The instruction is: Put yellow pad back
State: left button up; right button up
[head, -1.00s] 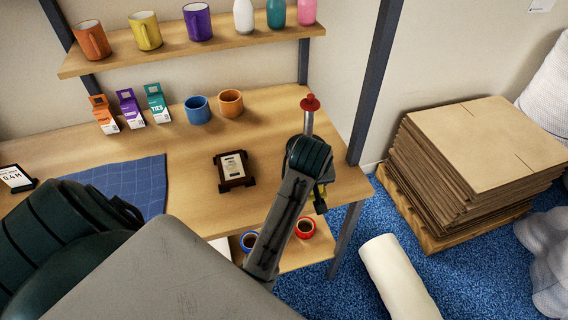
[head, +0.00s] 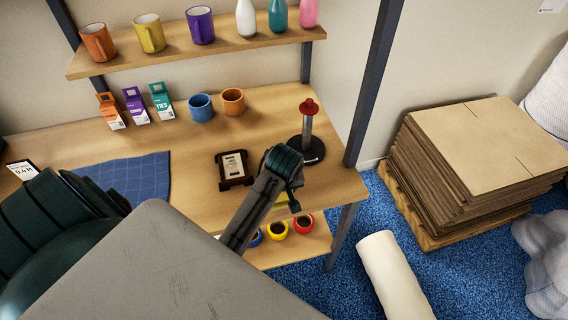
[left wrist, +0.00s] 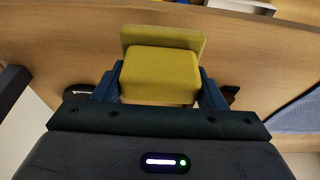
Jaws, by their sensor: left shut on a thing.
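The yellow pad (left wrist: 162,72) is a blocky yellow piece with a wider lip at its far end. In the left wrist view it sits between the two blue fingers of my left gripper (left wrist: 160,88), which is shut on it. In the head view my left gripper (head: 289,199) is over the front right part of the wooden table (head: 330,182), and a bit of the yellow pad (head: 282,196) shows beside it. The arm hides most of the pad there. I cannot tell its exact height over the table. My right gripper is not in view.
A red-topped post (head: 308,125) on a round black base stands behind the gripper. A framed plaque (head: 234,168) lies to its left. Blue (head: 200,107) and orange (head: 232,102) mugs stand farther back. A blue mat (head: 135,178) lies left. Mugs on the lower shelf include a red one (head: 304,223).

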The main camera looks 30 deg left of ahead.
pick_arm(q)
jog(key=w, duration=0.2)
jog(key=w+a+p, duration=0.1)
jog(key=w, duration=0.1)
jog(key=shift+a+f, duration=0.1)
jog(key=shift+a, duration=0.05)
jog(key=shift+w+a+p, duration=0.2)
jog(key=shift+w+p, duration=0.15)
jog(key=shift+w, duration=0.15)
notch_tip(320, 180, down, 3)
jog(key=shift+r+p, duration=0.1)
jog(key=shift+p, duration=0.65)
jog(key=shift+f, duration=0.45)
jog(key=shift+s, duration=0.1)
jog(key=o, duration=0.9)
